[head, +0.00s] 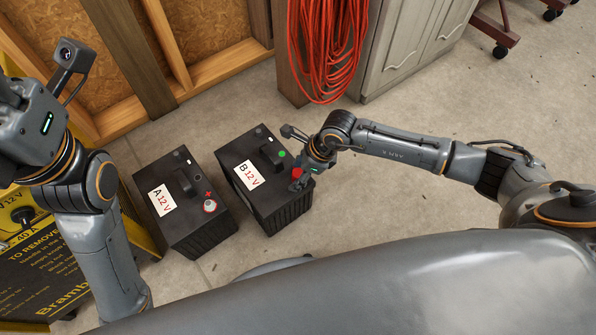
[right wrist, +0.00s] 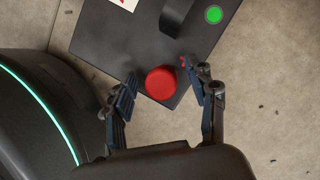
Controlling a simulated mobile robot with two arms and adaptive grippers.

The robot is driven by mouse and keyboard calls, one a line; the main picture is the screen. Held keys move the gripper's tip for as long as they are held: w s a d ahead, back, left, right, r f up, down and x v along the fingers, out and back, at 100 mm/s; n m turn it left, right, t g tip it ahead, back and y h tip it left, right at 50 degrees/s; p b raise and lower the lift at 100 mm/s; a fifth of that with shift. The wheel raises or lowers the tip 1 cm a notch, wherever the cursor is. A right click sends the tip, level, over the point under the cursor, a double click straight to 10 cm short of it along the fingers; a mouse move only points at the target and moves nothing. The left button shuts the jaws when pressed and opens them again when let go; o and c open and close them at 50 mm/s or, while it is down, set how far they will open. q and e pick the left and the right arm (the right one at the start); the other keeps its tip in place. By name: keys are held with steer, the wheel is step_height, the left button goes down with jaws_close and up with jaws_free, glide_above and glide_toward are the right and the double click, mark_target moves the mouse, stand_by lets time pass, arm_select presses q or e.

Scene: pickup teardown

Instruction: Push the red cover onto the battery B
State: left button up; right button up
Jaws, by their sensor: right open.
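Battery B (head: 240,162) is a black box with a white "B 12V" label and a handle, standing on the floor. The red cover (head: 297,173) is at the near right corner of its top. In the right wrist view the round red cover (right wrist: 161,82) shows from above. I cannot tell how far down it sits. My right gripper (right wrist: 158,68) is open, with one finger on each side of the cover and visible gaps. In the head view the right gripper (head: 300,182) is over that corner. My left gripper's fingers are out of view; its wrist is at the left edge.
A yellow and black unit (head: 60,265) is at the far left. A red hose (head: 325,45) hangs beside a grey cabinet (head: 405,45) behind. Concrete floor on the right is mostly clear.

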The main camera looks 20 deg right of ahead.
steer(key=v, duration=1.2)
